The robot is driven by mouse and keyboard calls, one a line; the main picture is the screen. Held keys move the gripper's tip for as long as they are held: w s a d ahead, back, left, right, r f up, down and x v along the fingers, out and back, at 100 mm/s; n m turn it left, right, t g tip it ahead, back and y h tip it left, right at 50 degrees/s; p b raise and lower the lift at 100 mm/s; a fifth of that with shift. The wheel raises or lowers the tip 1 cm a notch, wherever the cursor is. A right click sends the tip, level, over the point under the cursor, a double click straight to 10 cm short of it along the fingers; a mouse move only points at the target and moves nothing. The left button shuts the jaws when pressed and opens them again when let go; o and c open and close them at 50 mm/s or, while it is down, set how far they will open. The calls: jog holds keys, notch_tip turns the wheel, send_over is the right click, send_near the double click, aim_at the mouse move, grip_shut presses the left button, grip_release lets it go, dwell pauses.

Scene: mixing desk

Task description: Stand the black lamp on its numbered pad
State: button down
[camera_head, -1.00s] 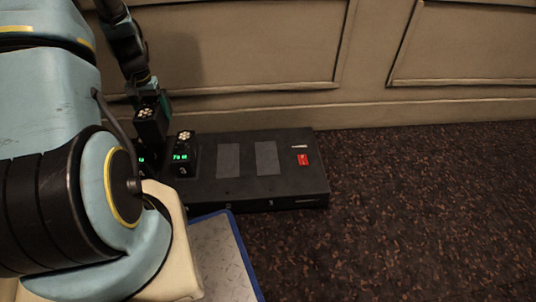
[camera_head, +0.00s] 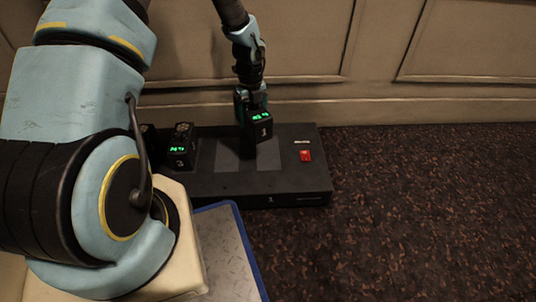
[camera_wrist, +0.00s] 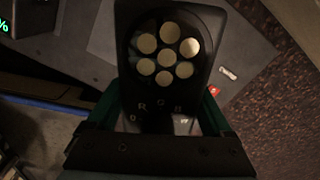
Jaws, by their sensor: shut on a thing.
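My gripper (camera_head: 248,100) is shut on a black lamp (camera_head: 260,122) with a green lit display and a white numeral on its front. The lamp hangs upright or nearly so over the right end of the black desk, in front of the right grey pad (camera_head: 268,155), whose far part it hides. In the wrist view the held lamp (camera_wrist: 165,90) shows a cluster of round pale lenses, with a greenish finger on either side. Another grey pad (camera_head: 229,161) lies bare to the left. I cannot tell whether the lamp's base touches the desk.
Another black lamp (camera_head: 181,150) with a green display stands on the desk at left, with a further dark one partly hidden beside it. A red switch (camera_head: 305,156) sits at the desk's right end. The panelled wall (camera_head: 300,45) rises close behind.

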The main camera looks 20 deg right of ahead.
jog(key=d+f+m+b, duration=0.1)
jog(key=f, duration=0.2)
jog(key=s+d+f+m+b, duration=0.1)
jog(key=d+f+m+b, duration=0.1)
jog(key=f, duration=0.2)
jog(key=s+d+f+m+b, duration=0.1)
jog(key=f+m+b, duration=0.1)
jog(key=f, duration=0.2)
jog(key=shift+s+d, duration=0.15)
jog(key=shift+d, duration=0.05)
jog(key=shift+f, duration=0.1)
grip_release()
